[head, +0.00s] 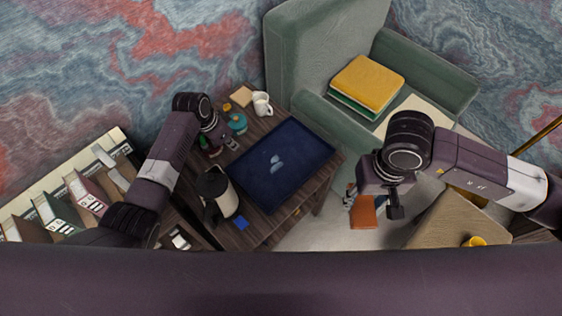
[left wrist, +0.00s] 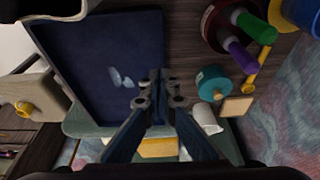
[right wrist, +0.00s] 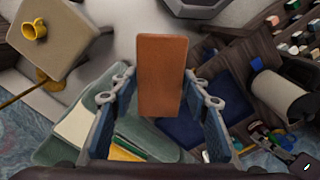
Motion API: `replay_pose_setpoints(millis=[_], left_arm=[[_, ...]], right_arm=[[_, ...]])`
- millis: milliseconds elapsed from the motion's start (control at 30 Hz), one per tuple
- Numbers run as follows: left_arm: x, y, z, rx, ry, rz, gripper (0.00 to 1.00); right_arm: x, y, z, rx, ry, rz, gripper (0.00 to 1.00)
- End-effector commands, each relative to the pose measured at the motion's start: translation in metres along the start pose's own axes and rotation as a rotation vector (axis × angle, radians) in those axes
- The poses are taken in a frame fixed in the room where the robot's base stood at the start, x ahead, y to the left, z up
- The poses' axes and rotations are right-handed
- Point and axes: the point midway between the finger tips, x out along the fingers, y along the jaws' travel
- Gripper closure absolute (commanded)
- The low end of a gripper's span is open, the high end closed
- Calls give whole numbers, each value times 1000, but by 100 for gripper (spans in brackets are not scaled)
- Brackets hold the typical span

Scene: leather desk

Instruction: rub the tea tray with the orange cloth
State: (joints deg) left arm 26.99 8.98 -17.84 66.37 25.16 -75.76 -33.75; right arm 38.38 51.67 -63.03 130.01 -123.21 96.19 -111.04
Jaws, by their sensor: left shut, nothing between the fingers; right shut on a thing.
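The tea tray (head: 259,180) is a dark blue rectangular tray on the wooden table, with pale marks near its middle. It also shows in the left wrist view (left wrist: 90,50) and, partly hidden, in the right wrist view (right wrist: 200,130). The orange cloth (head: 364,212) is a flat rectangle in my right gripper (head: 362,192), held in the air to the right of the tray. In the right wrist view the cloth (right wrist: 162,75) sits between the fingers. My left gripper (left wrist: 157,88) is shut and empty, left of the tray's far end.
A white mug (head: 262,104), a teal pot (head: 237,122) and a coffee pot (head: 217,192) stand on the table around the tray. A green armchair (head: 310,108) with folded yellow cloth (head: 367,82) is behind.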

Motion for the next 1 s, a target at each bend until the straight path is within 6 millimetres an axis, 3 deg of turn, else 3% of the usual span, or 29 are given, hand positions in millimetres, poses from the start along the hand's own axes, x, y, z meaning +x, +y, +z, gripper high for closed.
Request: replay_pose_setpoints(millis=[300,500,1000], left_arm=[[-61,-1,0,1,2,-4,100],[-90,-1,0,0,0,-2,100],[-99,0,0,0,-1,1,100]], right_arm=[[0,0,0,0,0,0,77],[0,0,0,0,0,0,77],[0,0,0,0,0,0,77]])
